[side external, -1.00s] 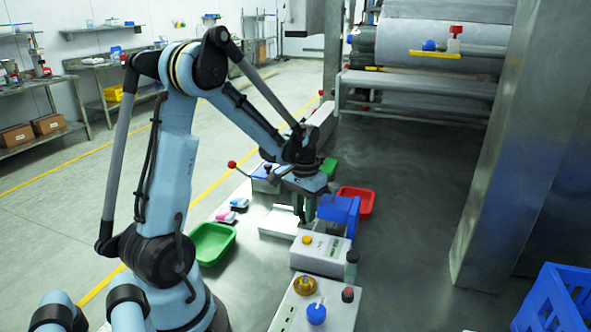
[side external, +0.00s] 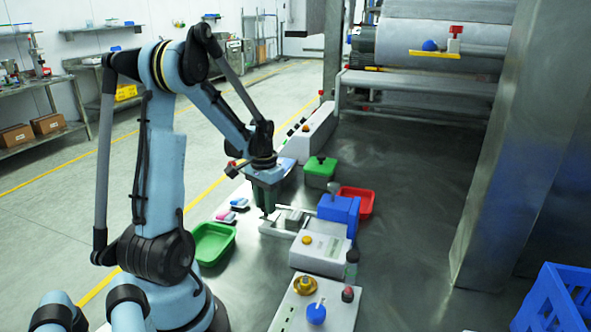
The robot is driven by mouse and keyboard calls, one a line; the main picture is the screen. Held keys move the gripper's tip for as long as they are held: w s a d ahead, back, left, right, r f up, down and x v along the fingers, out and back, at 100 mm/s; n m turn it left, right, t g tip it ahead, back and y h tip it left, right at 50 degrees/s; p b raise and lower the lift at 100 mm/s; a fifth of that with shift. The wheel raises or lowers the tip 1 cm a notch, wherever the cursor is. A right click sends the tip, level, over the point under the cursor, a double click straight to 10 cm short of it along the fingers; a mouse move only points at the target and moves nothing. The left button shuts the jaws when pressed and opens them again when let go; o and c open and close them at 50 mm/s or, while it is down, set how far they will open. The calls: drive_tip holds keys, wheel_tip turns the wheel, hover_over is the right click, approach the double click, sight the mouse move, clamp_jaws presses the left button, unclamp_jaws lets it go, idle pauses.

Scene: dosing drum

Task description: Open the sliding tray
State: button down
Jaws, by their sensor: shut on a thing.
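The sliding tray (side external: 292,216) is a pale grey, low piece on a white base with rails (side external: 275,231), beside a blue block-shaped housing (side external: 340,210). It sits out to the left of the housing. My gripper (side external: 267,211) points down at the left end of the tray, shut on its handle. The handle is mostly hidden by the fingers, and the exact contact is too small to make out.
A green bin (side external: 213,243) is to the left. A red tray (side external: 357,201) and green box (side external: 320,172) are behind.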

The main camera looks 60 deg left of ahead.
drive_tip(key=shift+s+a, duration=0.25)
drive_tip(key=c, duration=1.1)
unclamp_jaws()
wheel_tip(320, 180, up, 12)
drive_tip(key=shift+r, duration=0.1)
drive_tip(key=shift+d, duration=0.1)
